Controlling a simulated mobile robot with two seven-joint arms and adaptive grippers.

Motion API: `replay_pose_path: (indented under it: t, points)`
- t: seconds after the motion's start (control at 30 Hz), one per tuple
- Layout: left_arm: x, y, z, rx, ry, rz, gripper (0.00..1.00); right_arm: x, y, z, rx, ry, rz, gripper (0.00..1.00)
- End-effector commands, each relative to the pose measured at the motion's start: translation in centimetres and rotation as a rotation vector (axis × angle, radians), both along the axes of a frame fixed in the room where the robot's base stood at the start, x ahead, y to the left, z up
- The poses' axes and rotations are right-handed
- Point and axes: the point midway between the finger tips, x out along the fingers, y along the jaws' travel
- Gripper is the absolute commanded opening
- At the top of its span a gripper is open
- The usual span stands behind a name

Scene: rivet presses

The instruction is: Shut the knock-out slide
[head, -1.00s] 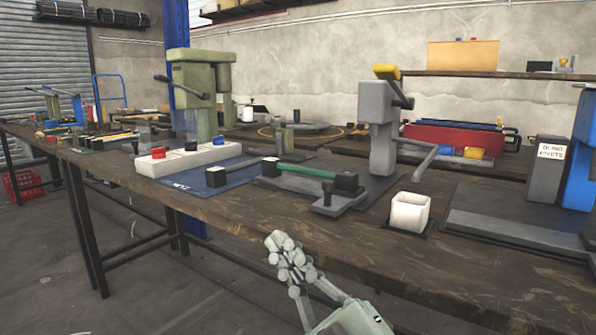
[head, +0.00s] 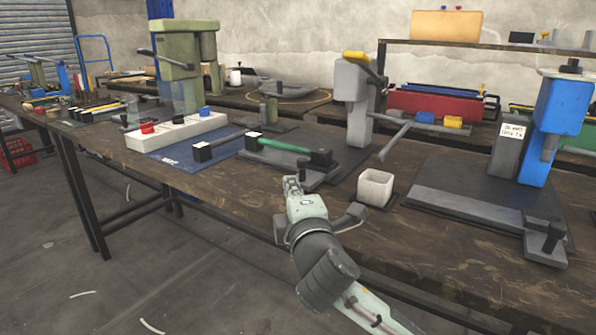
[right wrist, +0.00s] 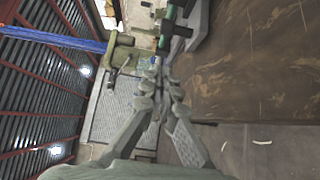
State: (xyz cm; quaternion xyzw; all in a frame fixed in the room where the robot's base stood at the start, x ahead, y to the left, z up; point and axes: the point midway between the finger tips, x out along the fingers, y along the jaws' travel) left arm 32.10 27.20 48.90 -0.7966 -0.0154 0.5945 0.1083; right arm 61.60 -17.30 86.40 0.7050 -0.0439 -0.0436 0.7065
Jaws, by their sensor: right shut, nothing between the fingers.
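The grey press (head: 357,105) with a yellow cap stands on the bench. In front of it a green bar (head: 282,145) runs between dark blocks on a flat grey base. A small plate with an upright knob (head: 304,174) sits at the front of this base. It may be the knock-out slide, but I cannot tell for sure. My right gripper (head: 291,184) is shut and empty at the bench's front edge, just before the knob plate and apart from it as far as I can see. The right wrist view shows its closed fingers (right wrist: 158,72). My left gripper is out of view.
A blue press (head: 559,108) is at the far right. A blue mat (head: 222,152) and a white button box (head: 177,132) lie to the left.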

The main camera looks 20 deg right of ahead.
Motion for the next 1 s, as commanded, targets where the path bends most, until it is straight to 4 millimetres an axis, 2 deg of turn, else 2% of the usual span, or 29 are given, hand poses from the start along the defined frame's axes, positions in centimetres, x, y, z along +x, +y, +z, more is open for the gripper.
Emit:
replay_pose_path:
  t: [0.03, 0.13, 0.3, 0.5, 0.87, 1.0]
  points:
    - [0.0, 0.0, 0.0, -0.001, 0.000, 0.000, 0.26, 1.2, -0.2, 0.2, -0.001, -0.002, -0.003, 0.00]
    - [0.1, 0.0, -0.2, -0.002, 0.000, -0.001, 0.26, 3.2, -0.5, 0.1, 0.000, -0.001, -0.002, 0.00]
    - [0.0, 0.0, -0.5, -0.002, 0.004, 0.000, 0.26, 4.8, -2.5, 0.1, -0.001, 0.000, -0.002, 0.00]
    - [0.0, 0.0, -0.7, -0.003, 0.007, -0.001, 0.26, 5.6, -3.5, 0.0, 0.001, 0.000, 0.000, 0.00]
    - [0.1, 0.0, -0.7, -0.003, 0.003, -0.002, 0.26, 5.6, -3.6, 0.0, 0.002, 0.001, 0.001, 0.00]
    - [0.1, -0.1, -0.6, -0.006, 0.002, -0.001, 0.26, 5.9, -4.4, -0.1, 0.000, 0.002, -0.001, 0.00]
